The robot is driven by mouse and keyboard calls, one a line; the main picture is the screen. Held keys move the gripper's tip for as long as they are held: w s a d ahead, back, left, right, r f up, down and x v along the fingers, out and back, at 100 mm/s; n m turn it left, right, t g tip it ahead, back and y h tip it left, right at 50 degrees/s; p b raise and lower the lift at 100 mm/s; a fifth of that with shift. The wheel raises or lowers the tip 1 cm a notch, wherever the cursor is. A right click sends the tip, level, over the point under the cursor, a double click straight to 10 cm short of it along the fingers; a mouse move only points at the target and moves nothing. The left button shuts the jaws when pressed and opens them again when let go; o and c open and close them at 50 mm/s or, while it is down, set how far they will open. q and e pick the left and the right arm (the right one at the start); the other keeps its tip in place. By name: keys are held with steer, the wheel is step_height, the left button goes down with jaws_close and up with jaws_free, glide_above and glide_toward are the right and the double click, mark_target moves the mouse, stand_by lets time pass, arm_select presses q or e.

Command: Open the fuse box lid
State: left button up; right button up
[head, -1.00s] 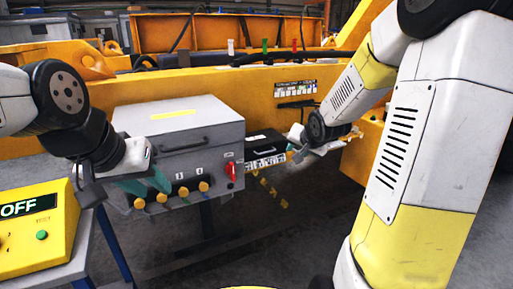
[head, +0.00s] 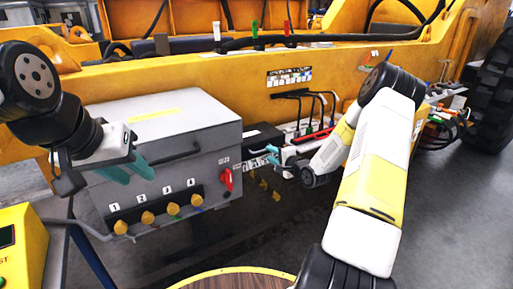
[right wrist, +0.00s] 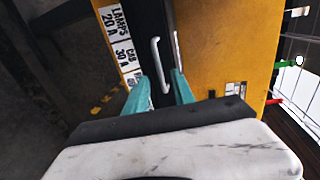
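The fuse box (head: 262,136) is a small black-lidded box on the yellow frame, right of the grey cabinet. Its lid lies shut. In the right wrist view the black lid (right wrist: 152,20) carries a pale bar handle (right wrist: 157,62), beside a white label strip (right wrist: 121,45) reading LAMPS 20 A and CAB 30 A. My right gripper (head: 272,155) is at the box's front; its open teal fingers (right wrist: 158,90) lie either side of the handle's near end. Contact cannot be told. My left gripper (head: 128,171) is open and empty before the grey cabinet.
The grey cabinet (head: 165,125) has a handle, several yellow knobs (head: 173,209) and a red switch (head: 226,180). A yellow control box (head: 20,250) stands at lower left. Black cables and a red bar (head: 313,134) lie right of the fuse box. A round wooden top (head: 235,281) shows at the bottom.

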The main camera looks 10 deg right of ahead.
mark_target(264, 150)
steer(key=shift+x, duration=2.05)
jaws_close()
